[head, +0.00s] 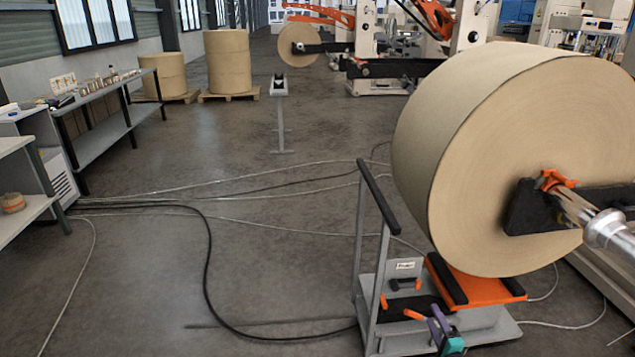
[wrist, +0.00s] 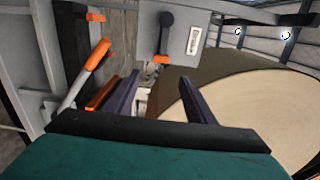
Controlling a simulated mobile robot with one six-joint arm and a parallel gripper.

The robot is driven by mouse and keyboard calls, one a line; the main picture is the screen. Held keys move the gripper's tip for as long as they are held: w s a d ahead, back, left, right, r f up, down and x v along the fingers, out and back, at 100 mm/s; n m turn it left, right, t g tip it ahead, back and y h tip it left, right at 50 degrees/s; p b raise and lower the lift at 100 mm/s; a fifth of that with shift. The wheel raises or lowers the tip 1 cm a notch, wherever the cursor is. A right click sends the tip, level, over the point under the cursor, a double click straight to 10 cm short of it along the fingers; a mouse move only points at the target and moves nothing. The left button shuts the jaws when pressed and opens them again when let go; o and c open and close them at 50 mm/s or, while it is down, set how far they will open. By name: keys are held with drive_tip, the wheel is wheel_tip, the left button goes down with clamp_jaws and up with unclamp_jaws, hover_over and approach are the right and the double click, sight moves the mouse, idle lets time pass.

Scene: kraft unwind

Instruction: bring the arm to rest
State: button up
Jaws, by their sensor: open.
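My gripper (head: 440,322) is low at the front of the lift cart in the head view, small, with purple fingers and a teal body. In the wrist view its two dark purple fingers (wrist: 158,98) stand apart, with nothing held between them. Beyond them is a grey panel with a black handle (wrist: 167,33) that has an orange end. An orange lever (wrist: 94,57) is to the left. The large kraft roll (head: 520,150) fills the right of the head view and also shows at the right of the wrist view (wrist: 245,110).
The lift cart (head: 488,335) has an orange platform with black pads (head: 474,279) under the roll; contact is unclear. A black cable (head: 207,265) and pale lines cross the floor. A bench (head: 110,145) stands left, with more rolls (head: 228,62) behind.

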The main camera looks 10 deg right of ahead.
drive_tip(key=w+a+f+n+y, duration=0.1)
drive_tip(key=w+a+y, duration=0.15)
drive_tip(key=a, duration=0.75)
drive_tip(key=w+a+n+y, duration=0.15)
drive_tip(key=w+a, duration=0.25)
drive_tip(key=a, duration=0.6)
drive_tip(key=s+a+f+n+g+h, duration=0.1)
drive_tip(key=a+f+g+h, duration=0.1)
drive_tip(key=a+f+g, duration=0.45)
drive_tip(key=s+a+f+n+g+h, duration=0.1)
drive_tip(key=s+a+f+n+g, duration=0.25)
drive_tip(key=s+f, duration=0.4)
drive_tip(key=s+a+f+n+g+h, duration=0.1)
drive_tip(key=s+a+f+n+g, duration=0.25)
drive_tip(key=s, duration=0.75)
drive_tip(key=s+a+r+n+g, duration=0.1)
drive_tip(key=s+n+g, duration=0.3)
drive_tip(key=s, duration=0.6)
drive_tip(key=s+a+r+n+g+y, duration=0.1)
drive_tip(key=s+n+g, duration=0.3)
drive_tip(key=s, duration=0.7)
drive_tip(key=shift+s+a+n+g+y, duration=0.15)
drive_tip(key=shift+a+n+g+y, duration=0.2)
drive_tip(key=shift+a+g, duration=0.55)
